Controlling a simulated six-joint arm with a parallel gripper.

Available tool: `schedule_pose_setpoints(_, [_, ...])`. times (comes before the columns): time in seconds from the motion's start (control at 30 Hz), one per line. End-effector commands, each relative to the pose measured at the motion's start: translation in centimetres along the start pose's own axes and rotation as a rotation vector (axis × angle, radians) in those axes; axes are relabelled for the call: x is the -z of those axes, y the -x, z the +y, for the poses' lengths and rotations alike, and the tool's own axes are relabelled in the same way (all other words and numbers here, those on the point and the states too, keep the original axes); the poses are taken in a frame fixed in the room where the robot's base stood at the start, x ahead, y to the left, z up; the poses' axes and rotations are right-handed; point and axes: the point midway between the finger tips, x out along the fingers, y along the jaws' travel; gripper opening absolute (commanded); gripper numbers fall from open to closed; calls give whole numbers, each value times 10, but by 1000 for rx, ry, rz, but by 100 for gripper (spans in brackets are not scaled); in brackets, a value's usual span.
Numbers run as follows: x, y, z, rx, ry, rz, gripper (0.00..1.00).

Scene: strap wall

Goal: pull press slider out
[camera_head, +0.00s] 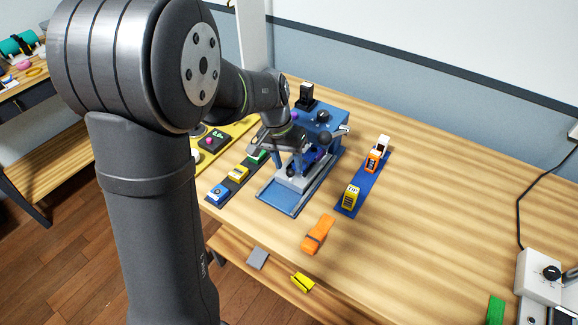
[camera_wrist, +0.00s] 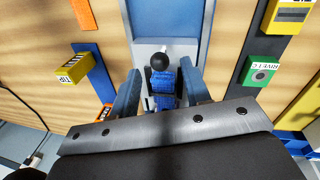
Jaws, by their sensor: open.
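The blue press (camera_head: 322,122) stands on the wooden table, with a blue base track (camera_head: 282,197) reaching toward the front. A light grey slider (camera_head: 292,184) sits on this track, partly under the press frame. In the wrist view, a black ball knob (camera_wrist: 163,62) and a blue ribbed block (camera_wrist: 164,82) show between the two fingers. My gripper (camera_wrist: 162,72) is open, with one finger on each side of the knob and visible gaps. In the head view my gripper (camera_head: 290,146) is at the front of the press, partly hiding it.
Right is a blue strip (camera_head: 372,182) with yellow, orange and white blocks. An orange piece (camera_head: 318,234) lies in front. The right tabletop is mostly clear.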

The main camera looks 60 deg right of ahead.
Motion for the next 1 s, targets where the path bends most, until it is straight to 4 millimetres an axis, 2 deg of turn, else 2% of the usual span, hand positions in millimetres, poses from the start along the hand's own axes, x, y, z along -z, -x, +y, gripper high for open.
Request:
schedule_pose_setpoints(0.1, [0, -14, 0, 0, -1, -3, 43])
schedule_pose_setpoints(0.2, [0, -19, 0, 0, -1, -1, 43])
schedule_pose_setpoints(0.5, [0, -20, 0, 0, -1, 0, 43])
schedule_pose_setpoints(0.7, [0, -20, 0, 0, -1, 0, 4])
schedule_pose_setpoints(0.73, [0, -20, 0, 0, -1, 0, 0])
schedule_pose_setpoints(0.9, [-1, -20, 0, 0, -1, 0, 0])
schedule_pose_setpoints(1.0, [-11, -20, -3, 0, 0, -1, 0])
